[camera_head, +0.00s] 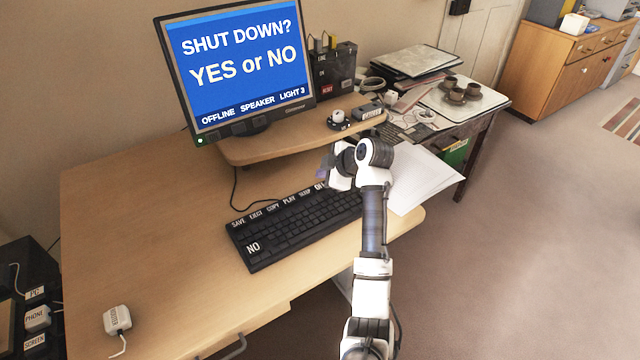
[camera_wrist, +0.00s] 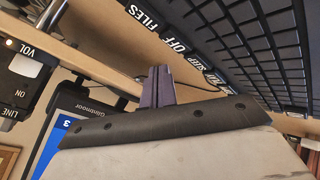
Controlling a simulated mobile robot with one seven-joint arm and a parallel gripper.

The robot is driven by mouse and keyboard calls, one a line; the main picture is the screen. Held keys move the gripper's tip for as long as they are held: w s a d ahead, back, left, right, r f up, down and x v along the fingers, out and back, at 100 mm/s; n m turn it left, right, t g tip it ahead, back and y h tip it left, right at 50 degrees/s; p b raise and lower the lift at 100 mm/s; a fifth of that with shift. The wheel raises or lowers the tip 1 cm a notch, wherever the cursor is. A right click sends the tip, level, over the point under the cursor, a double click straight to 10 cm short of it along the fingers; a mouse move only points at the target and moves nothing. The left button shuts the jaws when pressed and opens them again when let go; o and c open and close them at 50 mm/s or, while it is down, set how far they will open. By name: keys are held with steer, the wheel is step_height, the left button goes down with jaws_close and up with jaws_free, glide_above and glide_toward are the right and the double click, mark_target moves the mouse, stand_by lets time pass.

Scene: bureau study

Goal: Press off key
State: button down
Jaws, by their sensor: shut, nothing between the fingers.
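The black keyboard (camera_head: 295,220) lies on the desk, with a row of white-lettered keys along its back edge. The OFF key (camera_wrist: 174,45) shows in the wrist view between FILES (camera_wrist: 143,15) and SLEEP (camera_wrist: 200,65). In the head view only the start of its lettering (camera_head: 319,187) shows beside my arm. My gripper (camera_wrist: 160,70) is shut and empty, its fingertips close to the OFF and SLEEP labels in the picture. I cannot tell the gap to the keys. In the head view my gripper (camera_head: 324,172) is above the keyboard's back right, partly hidden by my wrist.
The monitor (camera_head: 240,65) reads "SHUT DOWN? YES or NO". A large NO key (camera_head: 253,248) is at the keyboard's front left. The raised shelf (camera_head: 270,147) stands behind the keyboard. Papers (camera_head: 425,180) lie to the right.

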mark_target(323, 188)
steer(key=shift+r+p, duration=0.85)
steer(key=shift+r, duration=0.95)
